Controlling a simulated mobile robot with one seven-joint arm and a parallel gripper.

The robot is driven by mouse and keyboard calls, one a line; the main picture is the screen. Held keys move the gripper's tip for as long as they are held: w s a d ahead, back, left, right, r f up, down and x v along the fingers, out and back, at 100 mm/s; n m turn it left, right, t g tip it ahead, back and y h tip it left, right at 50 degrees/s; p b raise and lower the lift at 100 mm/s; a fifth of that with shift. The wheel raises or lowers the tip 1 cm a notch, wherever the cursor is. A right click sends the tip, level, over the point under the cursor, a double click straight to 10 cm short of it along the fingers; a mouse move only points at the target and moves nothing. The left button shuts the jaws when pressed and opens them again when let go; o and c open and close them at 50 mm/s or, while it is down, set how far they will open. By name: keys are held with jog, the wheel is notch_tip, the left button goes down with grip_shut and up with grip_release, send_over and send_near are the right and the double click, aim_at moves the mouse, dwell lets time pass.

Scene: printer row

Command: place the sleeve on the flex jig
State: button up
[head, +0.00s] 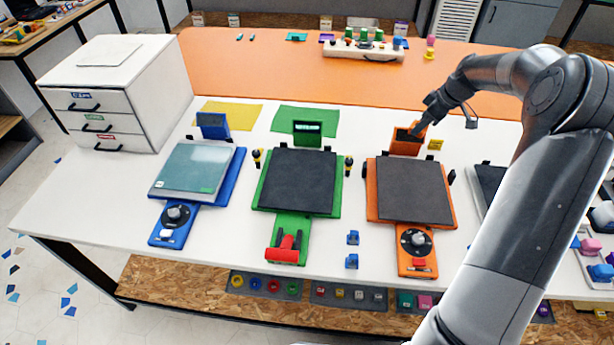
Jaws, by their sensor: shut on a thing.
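My gripper (421,124) is at the end of my arm, which reaches in from the right. It is over the back of the orange machine (372,205), close to that machine's upright orange panel (400,148). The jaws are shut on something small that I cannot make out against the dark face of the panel. I cannot tell whether it is the sleeve, or whether it touches the panel. No label lets me tell which thing is the flex jig.
A green machine (260,190) with a red clamp (286,246) and a blue machine (231,175) stand to the left. A white drawer cabinet (100,95) is at far left. A white rack (345,52) with coloured pieces stands on the orange surface (260,75), mostly clear.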

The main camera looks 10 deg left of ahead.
jog(key=s+a+r+n+g, duration=0.1)
jog(key=s+a+n, duration=0.15)
jog(key=a, duration=0.45)
jog(key=s+a+n+g, duration=0.1)
jog(key=s+a+n, duration=0.15)
jog(key=a, duration=0.45)
jog(key=n+g, duration=0.2)
jog(key=n, duration=0.4)
send_over(293, 162)
jog(key=d, duration=0.2)
jog(key=f, duration=0.5)
jog(key=shift+w+f, duration=0.15)
jog(key=shift+w, duration=0.15)
jog(key=shift+a+f, duration=0.3)
jog(key=shift+f+m, duration=0.3)
jog(key=shift+f, duration=1.55)
jog(key=o, duration=0.9)
jog(key=shift+f, duration=0.1)
jog(key=shift+o, duration=0.2)
